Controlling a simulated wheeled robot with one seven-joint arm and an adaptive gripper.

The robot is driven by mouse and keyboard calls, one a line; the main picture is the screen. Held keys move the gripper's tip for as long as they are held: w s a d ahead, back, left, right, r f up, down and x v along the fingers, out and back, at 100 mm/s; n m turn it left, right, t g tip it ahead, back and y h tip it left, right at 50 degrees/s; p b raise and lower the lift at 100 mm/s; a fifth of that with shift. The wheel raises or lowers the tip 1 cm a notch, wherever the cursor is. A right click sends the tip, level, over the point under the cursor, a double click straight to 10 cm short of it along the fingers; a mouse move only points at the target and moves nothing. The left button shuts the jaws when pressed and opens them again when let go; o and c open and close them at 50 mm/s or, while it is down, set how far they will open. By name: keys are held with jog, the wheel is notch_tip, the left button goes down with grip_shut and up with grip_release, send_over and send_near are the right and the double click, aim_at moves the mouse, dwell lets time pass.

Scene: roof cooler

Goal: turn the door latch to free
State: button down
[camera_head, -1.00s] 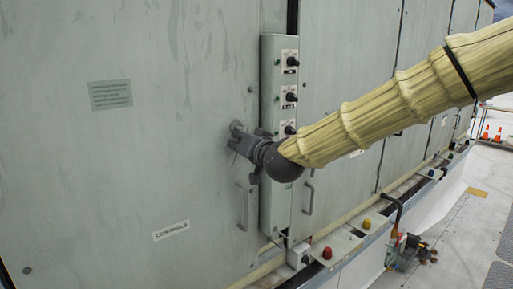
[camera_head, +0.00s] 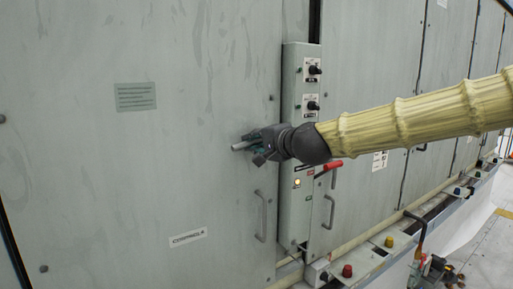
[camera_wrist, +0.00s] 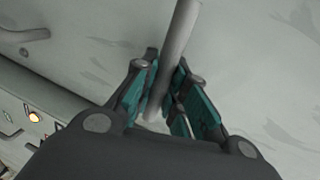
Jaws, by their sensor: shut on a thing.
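The door latch shows in the head view as a short grey bar (camera_head: 239,146) in front of the large grey-green door (camera_head: 170,175), left of the control strip. It lies nearly level, with its free end to the left. My gripper (camera_head: 259,143) comes from the right and is shut on the latch. In the wrist view the bar (camera_wrist: 180,38) runs between the teal pads of my gripper (camera_wrist: 166,82) and its upper part sticks out beyond them. The latch's mount on the door is hidden behind my gripper.
A control strip (camera_head: 292,212) with black knobs (camera_head: 313,70) and a red lever (camera_head: 328,167) stands just right of the latch, partly behind my arm. A door handle (camera_head: 261,216) is below. Red and yellow buttons (camera_head: 347,271) line the lower ledge. The door's left side is clear.

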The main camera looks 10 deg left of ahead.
jog(key=shift+r+m, duration=0.25)
jog(key=shift+m, duration=0.55)
jog(key=shift+r, duration=0.1)
jog(key=c, duration=1.4)
grip_release()
jog(key=shift+d, duration=0.1)
jog(key=shift+c, duration=0.2)
jog(key=shift+s, duration=0.1)
jog(key=v, duration=1.2)
jog(key=shift+w+d, duration=0.1)
jog(key=shift+w, duration=0.15)
